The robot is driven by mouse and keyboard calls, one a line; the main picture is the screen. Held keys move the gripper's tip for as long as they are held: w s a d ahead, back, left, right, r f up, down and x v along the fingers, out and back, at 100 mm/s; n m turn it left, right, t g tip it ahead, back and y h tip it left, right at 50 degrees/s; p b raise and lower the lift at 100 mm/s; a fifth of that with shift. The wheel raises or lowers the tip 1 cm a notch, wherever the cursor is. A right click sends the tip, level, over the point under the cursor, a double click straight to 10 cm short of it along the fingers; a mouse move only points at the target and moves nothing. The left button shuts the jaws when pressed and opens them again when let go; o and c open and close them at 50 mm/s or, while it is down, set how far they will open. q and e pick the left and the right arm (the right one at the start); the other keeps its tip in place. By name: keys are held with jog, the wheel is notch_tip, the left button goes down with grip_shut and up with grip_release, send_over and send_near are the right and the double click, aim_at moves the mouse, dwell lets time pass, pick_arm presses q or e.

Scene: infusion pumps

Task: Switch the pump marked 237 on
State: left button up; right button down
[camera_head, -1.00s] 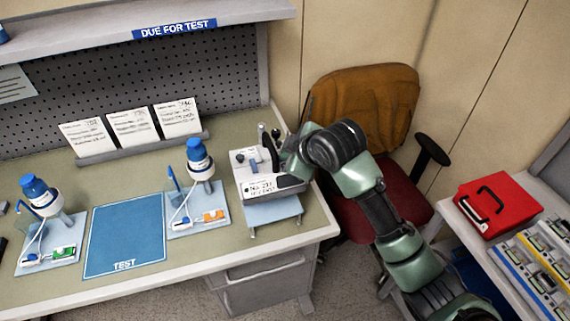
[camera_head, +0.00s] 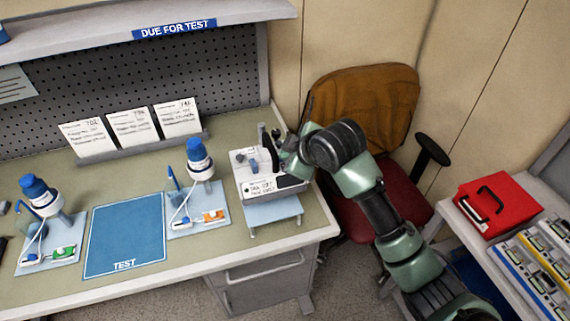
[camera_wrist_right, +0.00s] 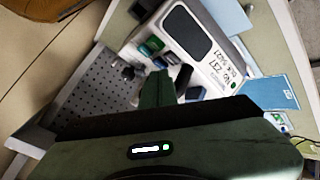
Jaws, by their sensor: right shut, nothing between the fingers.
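The pump marked 237 (camera_head: 262,186) is a white box on a light blue stand at the right end of the bench. Its handwritten label faces the front edge. In the right wrist view the pump (camera_wrist_right: 222,50) shows a dark screen, the label "NO 237" and green and dark buttons (camera_wrist_right: 150,46). The screen looks unlit. My right gripper (camera_head: 279,148) is shut and empty over the pump's back right part. In the wrist view its fingers (camera_wrist_right: 157,88) point at the button side; whether they touch is unclear. My left gripper is out of view.
A blue TEST mat (camera_head: 125,240) lies left of the pump, between two light blue trays with blue-capped bottles. Three cards (camera_head: 131,127) stand behind. An orange-backed chair (camera_head: 372,100) stands right of the bench. A red box (camera_head: 497,203) sits on the right-hand table.

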jog(key=shift+f, duration=0.1)
jog(key=shift+f, duration=0.25)
jog(key=shift+f, duration=0.6)
dwell(1.0)
jog(key=shift+r+p, duration=0.55)
jog(key=shift+r, duration=0.4)
jog(key=shift+r, duration=2.55)
